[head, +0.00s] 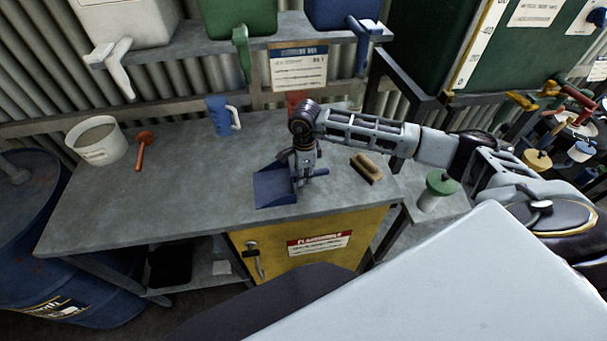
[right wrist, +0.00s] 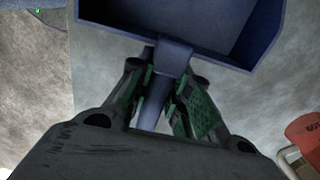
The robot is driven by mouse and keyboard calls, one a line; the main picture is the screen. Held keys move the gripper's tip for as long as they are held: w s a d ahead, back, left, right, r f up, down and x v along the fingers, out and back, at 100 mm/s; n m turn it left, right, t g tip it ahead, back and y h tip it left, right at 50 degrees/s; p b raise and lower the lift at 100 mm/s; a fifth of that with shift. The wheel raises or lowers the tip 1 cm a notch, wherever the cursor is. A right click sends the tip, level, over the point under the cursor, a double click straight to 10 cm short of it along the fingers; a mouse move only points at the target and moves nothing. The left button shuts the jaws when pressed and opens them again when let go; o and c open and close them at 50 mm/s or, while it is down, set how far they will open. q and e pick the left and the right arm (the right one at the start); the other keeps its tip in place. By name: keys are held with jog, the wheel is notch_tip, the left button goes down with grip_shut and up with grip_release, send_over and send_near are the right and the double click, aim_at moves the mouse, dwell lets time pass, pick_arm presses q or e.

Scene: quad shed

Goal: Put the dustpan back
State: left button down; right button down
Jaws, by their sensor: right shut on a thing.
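The blue dustpan (head: 274,186) is on or just above the grey workbench top (head: 215,165) in the head view; I cannot tell whether it touches. Its pan (right wrist: 181,55) fills the top of the right wrist view, with the handle (right wrist: 157,103) running down between my fingers. My right gripper (head: 305,172) reaches in from the right and points down over the dustpan. Its fingers (right wrist: 161,100) are closed around the handle. My left gripper is not in view.
Bins with spouts sit on the shelf (head: 262,30) above. A yellow cabinet (head: 309,238) is below. The bench's left middle is clear.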

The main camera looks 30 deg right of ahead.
jog(key=shift+f, duration=0.25)
jog(key=c, duration=1.3)
grip_release()
jog(key=shift+r, duration=0.15)
notch_tip(320, 180, up, 12)
jog(key=shift+d+b, duration=0.1)
jog(key=shift+b, duration=0.85)
